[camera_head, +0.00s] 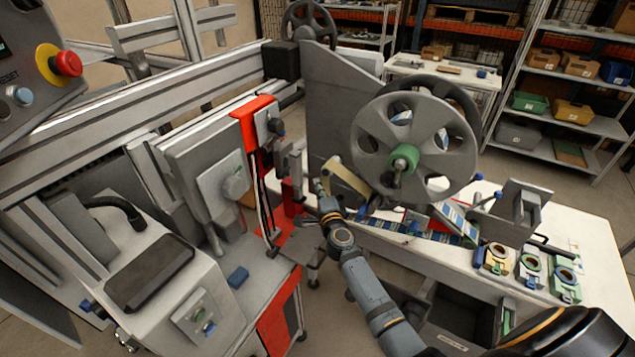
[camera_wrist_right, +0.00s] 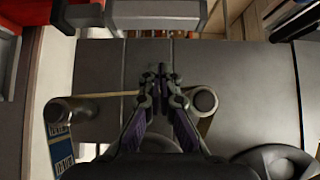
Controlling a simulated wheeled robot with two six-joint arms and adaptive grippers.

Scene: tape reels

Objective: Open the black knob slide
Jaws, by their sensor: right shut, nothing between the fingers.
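My right gripper (camera_head: 320,188) is shut and empty, in front of the grey upright plate (camera_head: 328,105) and left of the large reel. In the right wrist view its fingertips (camera_wrist_right: 160,72) are together before a grey panel (camera_wrist_right: 228,85), between two round rollers (camera_wrist_right: 203,98). A small dark knob (camera_head: 277,127) sits on a grey block on the red column (camera_head: 252,125), left of the gripper and apart from it. I cannot tell for certain that this is the black knob slide, or whether the slide is open. My left gripper is not in view.
A large grey reel (camera_head: 440,150) with a green hub (camera_head: 404,158) stands just right of the gripper. A printed tape strip (camera_head: 430,232) runs below it. Several small coloured reel holders (camera_head: 531,270) stand on the white table (camera_head: 585,235). A red emergency button (camera_head: 68,62) is at upper left.

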